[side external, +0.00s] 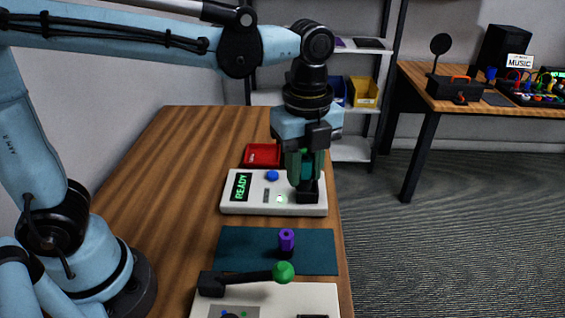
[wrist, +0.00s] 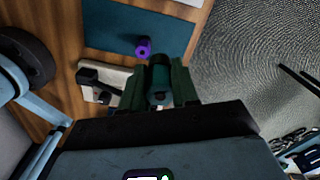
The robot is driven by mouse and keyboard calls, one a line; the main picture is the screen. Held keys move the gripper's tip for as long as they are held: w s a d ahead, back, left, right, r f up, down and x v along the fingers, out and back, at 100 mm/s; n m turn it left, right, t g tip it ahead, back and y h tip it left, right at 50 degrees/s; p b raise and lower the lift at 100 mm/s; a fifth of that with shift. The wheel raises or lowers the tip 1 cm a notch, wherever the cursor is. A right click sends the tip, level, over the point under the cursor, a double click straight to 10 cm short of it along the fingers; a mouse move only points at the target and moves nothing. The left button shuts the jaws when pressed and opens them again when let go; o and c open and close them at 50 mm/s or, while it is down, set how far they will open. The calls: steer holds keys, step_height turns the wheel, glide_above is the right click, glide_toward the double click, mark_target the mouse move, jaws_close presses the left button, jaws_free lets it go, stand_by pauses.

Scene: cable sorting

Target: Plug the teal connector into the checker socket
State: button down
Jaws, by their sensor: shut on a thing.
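My gripper (side external: 305,178) points down over the right end of the white checker and is shut on the teal connector (side external: 306,165). The connector also shows between the dark green fingers in the wrist view (wrist: 159,84). The black checker socket (side external: 308,195) is directly under the fingertips. The connector's lower end is hidden there, so I cannot tell whether it is inside the socket or just above it. The checker (side external: 255,207) has a blue button, a small lit green lamp and a display reading READY in green.
A purple connector (side external: 286,239) stands on the teal mat (side external: 240,255) in front of the checker. Nearer is a white device (side external: 320,298) with a black lever and green knob (side external: 283,272). A red tray (side external: 262,149) lies behind the checker. The wooden table's left side is mostly clear.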

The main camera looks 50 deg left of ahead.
steer(key=shift+n, duration=0.8)
steer(key=shift+w+a+f, duration=1)
steer(key=shift+w+f, duration=0.05)
steer(key=shift+w, duration=0.3)
steer(key=shift+w+a+f, duration=1)
steer(key=shift+w+f, duration=0.05)
steer(key=shift+w, duration=0.35)
steer(key=shift+w+a+f, duration=1)
steer(key=shift+w+f, duration=0.05)
steer(key=shift+w, duration=0.3)
steer(key=shift+f, duration=1.95)
steer(key=c, duration=0.8)
jaws_free()
steer(key=shift+w, duration=0.1)
steer(key=shift+c, duration=0.2)
steer(key=shift+o, duration=1.3)
